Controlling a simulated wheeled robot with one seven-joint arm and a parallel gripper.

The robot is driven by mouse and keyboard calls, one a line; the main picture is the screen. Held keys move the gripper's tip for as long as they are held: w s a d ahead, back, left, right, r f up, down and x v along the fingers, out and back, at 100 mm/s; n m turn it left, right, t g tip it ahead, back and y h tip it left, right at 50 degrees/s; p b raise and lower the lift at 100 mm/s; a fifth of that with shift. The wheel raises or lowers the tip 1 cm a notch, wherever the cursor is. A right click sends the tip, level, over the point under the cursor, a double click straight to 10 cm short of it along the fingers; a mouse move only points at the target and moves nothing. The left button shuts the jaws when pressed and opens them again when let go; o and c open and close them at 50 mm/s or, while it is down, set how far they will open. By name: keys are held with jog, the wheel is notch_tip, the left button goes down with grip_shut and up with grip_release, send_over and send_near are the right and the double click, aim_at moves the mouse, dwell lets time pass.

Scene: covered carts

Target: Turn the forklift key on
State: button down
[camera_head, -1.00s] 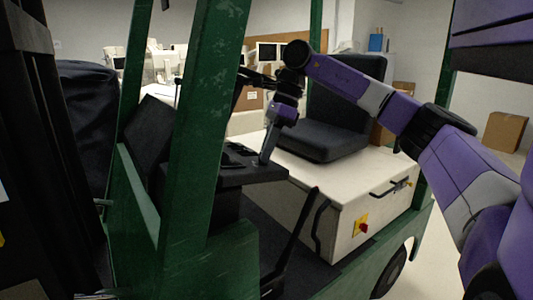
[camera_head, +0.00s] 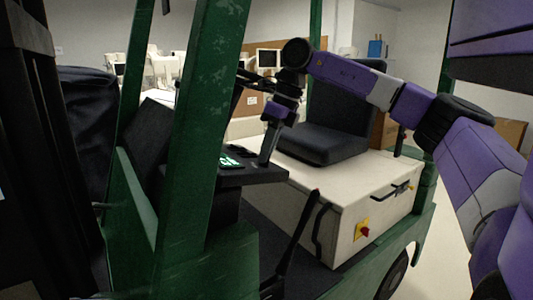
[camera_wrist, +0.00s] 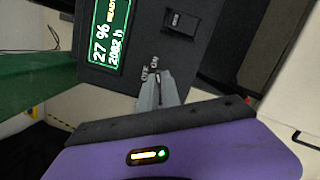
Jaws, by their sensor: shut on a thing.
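My gripper (camera_head: 265,160) points down at the black dashboard panel (camera_head: 255,178) of the green forklift. In the wrist view, my gripper (camera_wrist: 157,84) is shut at the key switch, right beside the OFF and ON labels (camera_wrist: 150,69). The key is hidden between the fingers, so its angle cannot be seen directly. The forklift's display (camera_wrist: 110,30) is lit green and reads "27 %", "READY" and "2082 h". It also glows in the head view (camera_head: 231,157), left of the gripper.
A black rocker switch (camera_wrist: 180,21) sits on the panel near the key switch. A green post (camera_head: 200,120) stands in front of the dashboard. A black seat (camera_head: 325,143) on a white housing (camera_head: 335,205) with a red knob (camera_head: 365,232) lies to the right.

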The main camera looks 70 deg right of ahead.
dwell(0.4)
jog(key=c, duration=1.6)
grip_release()
jog(key=shift+o, duration=0.2)
jog(key=v, duration=0.8)
jog(key=shift+d+f, duration=0.1)
